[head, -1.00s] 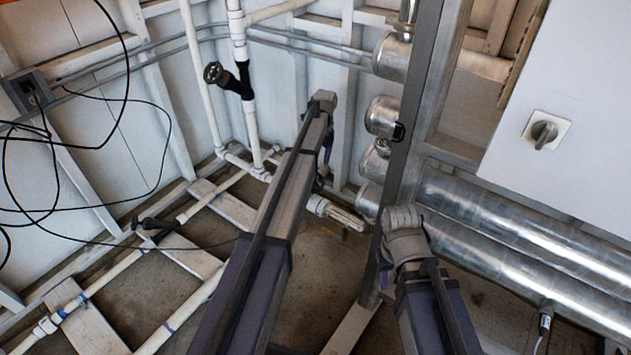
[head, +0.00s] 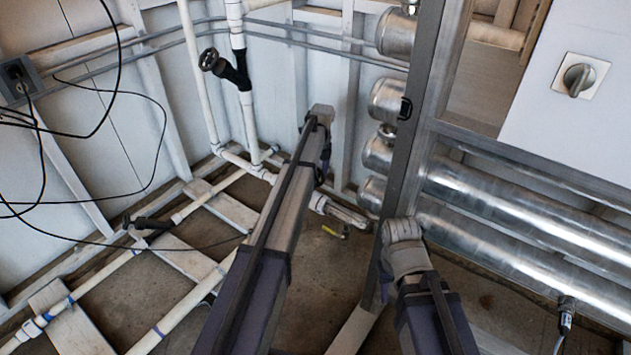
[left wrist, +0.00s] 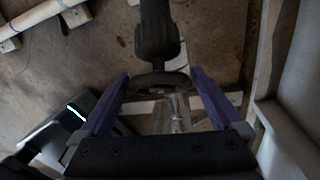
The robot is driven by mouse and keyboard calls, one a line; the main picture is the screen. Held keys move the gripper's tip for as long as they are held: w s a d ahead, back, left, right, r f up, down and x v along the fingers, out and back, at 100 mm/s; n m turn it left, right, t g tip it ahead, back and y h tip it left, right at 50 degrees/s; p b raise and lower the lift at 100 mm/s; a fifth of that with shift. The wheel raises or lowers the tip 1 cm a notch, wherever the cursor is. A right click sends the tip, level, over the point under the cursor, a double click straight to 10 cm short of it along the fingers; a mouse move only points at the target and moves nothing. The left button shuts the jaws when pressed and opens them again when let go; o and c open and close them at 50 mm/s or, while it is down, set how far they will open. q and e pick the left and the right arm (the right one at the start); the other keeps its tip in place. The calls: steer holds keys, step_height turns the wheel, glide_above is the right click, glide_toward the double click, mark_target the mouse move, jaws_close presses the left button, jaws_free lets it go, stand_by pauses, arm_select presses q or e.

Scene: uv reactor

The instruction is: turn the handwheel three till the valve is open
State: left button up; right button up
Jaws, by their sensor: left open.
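A black handwheel (left wrist: 163,82) on a dark valve body (left wrist: 155,36) shows in the left wrist view, seen nearly edge-on. My left gripper (left wrist: 162,85) is open, with one purple finger on each side of the wheel; I cannot tell whether they touch it. In the head view my left arm hides this gripper. A black handwheel (head: 209,60) sits on the upright white pipe, and another black valve (head: 150,223) sits on a floor pipe. I see no number on any wheel. My right gripper (head: 403,250) is low at centre right, its fingers hidden.
A grey metal post (head: 408,150) stands just beyond my right arm. Large silver pipes (head: 500,205) run along the right, below a white panel with a grey knob (head: 578,79). Black cables (head: 120,90) hang at the left. White pipes and planks cross the floor.

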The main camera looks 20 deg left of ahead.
arm_select(q)
steer(key=c, duration=1)
